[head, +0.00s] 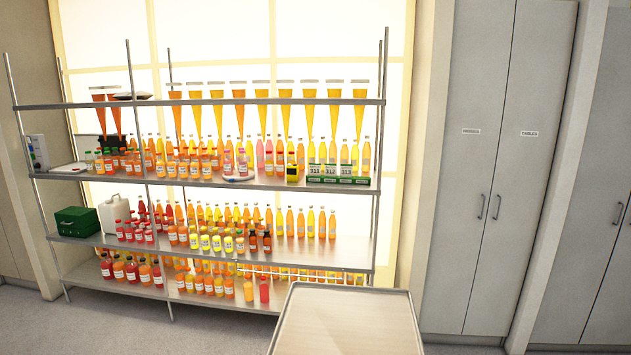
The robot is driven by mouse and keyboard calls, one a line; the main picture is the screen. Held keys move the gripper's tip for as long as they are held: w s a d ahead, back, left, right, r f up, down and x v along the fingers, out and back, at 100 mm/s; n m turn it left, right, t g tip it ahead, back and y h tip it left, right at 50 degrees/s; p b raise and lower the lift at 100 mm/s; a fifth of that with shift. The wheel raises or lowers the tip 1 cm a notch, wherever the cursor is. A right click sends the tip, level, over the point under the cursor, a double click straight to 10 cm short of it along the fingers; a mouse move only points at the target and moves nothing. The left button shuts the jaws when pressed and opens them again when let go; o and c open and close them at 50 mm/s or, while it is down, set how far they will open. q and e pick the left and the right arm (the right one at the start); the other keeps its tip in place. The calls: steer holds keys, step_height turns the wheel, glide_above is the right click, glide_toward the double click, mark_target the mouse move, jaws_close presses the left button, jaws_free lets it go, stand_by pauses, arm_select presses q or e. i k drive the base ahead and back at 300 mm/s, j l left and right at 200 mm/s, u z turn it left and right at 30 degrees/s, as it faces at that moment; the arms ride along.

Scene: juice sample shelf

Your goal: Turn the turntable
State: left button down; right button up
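A low white round disc (238,179) lies on the middle shelf and looks like the turntable. Small bottles with white labels (227,164) stand at it, but I cannot tell whether they are on it or just behind it. Neither of my grippers is in view.
A metal shelf rack (300,187) holds rows of orange, yellow and red bottles. A rimmed tray-like surface (345,325) is empty in front. Grey cabinets (490,170) stand right.

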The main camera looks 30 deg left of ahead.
mark_target(235, 176)
steer(key=u, duration=1.3)
steer(key=i+j+u, duration=0.1)
steer(key=i+u, duration=0.15)
steer(key=i, duration=0.35)
steer(key=i+u, duration=0.2)
steer(key=i, duration=2.4)
steer(key=i+z, duration=0.2)
steer(key=i, duration=0.35)
steer(key=i+j+z, duration=0.15)
steer(key=i, duration=0.35)
steer(key=i+j+z, duration=0.2)
steer(key=i, duration=0.3)
steer(key=i+j+z, duration=0.15)
steer(key=i+j, duration=0.15)
steer(key=i, duration=0.2)
